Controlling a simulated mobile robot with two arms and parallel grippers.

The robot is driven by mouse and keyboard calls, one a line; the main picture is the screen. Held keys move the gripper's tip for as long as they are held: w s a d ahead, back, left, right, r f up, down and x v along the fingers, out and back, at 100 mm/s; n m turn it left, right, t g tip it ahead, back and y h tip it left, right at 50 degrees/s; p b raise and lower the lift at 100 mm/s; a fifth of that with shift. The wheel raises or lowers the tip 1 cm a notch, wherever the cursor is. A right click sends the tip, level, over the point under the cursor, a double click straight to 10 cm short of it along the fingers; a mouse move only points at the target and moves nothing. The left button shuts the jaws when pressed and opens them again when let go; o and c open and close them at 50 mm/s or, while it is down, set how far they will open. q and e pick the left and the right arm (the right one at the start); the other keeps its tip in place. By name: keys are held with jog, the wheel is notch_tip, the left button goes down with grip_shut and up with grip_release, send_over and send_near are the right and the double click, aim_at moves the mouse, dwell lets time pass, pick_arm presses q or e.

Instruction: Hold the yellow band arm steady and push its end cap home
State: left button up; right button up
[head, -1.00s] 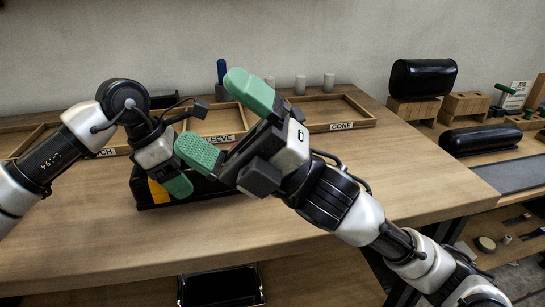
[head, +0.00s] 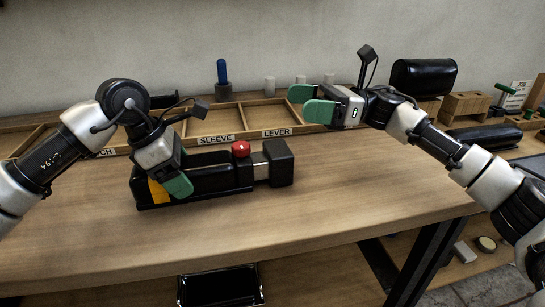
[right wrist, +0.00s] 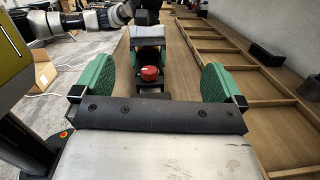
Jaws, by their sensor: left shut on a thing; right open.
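The yellow band arm (head: 208,180) is a long black arm lying on the table, with a yellow band (head: 158,191) near its left end and a red knob (head: 241,149) on top. A bare metal strip (head: 261,168) shows between its body and the black block-like end cap (head: 279,163) at the right. My left gripper (head: 172,178) is shut on the arm by the yellow band. My right gripper (head: 310,103) is open and empty, above and to the right of the end cap. In the right wrist view the red knob (right wrist: 149,73) shows between its green fingers.
Wooden trays labelled SLEEVE (head: 216,140) and LEVER (head: 276,132) lie behind the arm. A blue-handled tool (head: 222,75) stands behind them. Black cushions (head: 424,75) and wooden blocks are at the right. The tabletop right of the end cap is clear.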

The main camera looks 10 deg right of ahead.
notch_tip(320, 180, down, 3)
jog(key=d+n+g+h, duration=0.1)
jog(key=n+g+h, duration=0.1)
send_near(266, 158)
jog(key=shift+s+a, duration=0.3)
jog(key=shift+a, duration=0.35)
jog(key=a, duration=0.6)
jog(key=shift+s+f, duration=0.1)
jog(key=shift+s, duration=0.05)
jog(key=shift+a, duration=0.75)
jog(key=shift+c, duration=0.2)
